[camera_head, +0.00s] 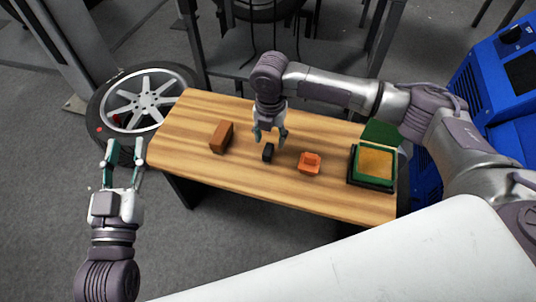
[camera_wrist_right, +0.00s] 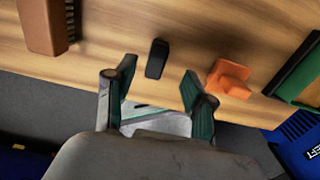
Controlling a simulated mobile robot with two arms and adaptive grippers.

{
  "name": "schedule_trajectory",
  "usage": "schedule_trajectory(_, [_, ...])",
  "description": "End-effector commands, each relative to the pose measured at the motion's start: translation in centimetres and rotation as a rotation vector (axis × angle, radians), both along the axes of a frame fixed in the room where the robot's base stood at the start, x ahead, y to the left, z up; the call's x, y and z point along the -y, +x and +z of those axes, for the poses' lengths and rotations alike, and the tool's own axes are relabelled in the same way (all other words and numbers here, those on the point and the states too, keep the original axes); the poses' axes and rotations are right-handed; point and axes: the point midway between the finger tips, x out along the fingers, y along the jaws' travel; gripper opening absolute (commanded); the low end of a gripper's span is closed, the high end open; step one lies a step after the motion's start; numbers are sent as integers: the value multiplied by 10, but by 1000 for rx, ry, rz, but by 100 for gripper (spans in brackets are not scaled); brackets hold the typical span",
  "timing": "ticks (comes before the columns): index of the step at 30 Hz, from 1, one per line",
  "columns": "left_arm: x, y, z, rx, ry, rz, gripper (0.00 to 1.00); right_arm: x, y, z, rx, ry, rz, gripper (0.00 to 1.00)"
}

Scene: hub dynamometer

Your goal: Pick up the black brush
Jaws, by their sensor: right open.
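The black brush (camera_head: 268,153) is a small dark oblong lying on the wooden table, near the middle. In the right wrist view the brush (camera_wrist_right: 157,58) lies just beyond the fingertips, between their lines; no bristles can be made out. My right gripper (camera_head: 270,138) points down close to the brush, open and empty. Its two green-padded fingers (camera_wrist_right: 156,84) stand apart in the right wrist view. My left gripper (camera_head: 125,158) is open and empty, off the table's left end, far from the brush.
A brown brush-like block (camera_head: 221,137) with dark bristles lies left of the black brush. An orange block (camera_head: 310,162) lies to its right. A green and black tray (camera_head: 356,178) with a yellowish inside is at the table's right end.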

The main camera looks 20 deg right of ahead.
Motion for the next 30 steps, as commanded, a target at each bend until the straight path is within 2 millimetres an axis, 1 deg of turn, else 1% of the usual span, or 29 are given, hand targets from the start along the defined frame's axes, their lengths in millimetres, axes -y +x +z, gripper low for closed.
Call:
schedule_trajectory(5, [2, -2, 12, 79, -22, -5, 40, -1, 0, -8, 0, 0, 1, 54])
schedule_trajectory(8, [3, -7, 29, 186, -50, -12, 40, -3, -1, -18, -1, -1, 1, 54])
schedule_trajectory(12, [4, -20, 56, 362, -99, -22, 40, -5, -1, -31, 0, 0, 1, 54])
schedule_trajectory(15, [3, -32, 72, 478, -134, -28, 40, -6, -2, -40, -1, -1, 0, 54])
schedule_trajectory(18, [2, -44, 85, 571, -160, -33, 40, -5, -2, -48, 0, -1, 0, 54])
schedule_trajectory(23, [0, -54, 95, 647, -183, -37, 40, -5, -2, -53, 1, -1, 0, 54])
schedule_trajectory(30, [0, -55, 96, 654, -185, -37, 40, -5, -2, -53, 1, -1, 1, 54])
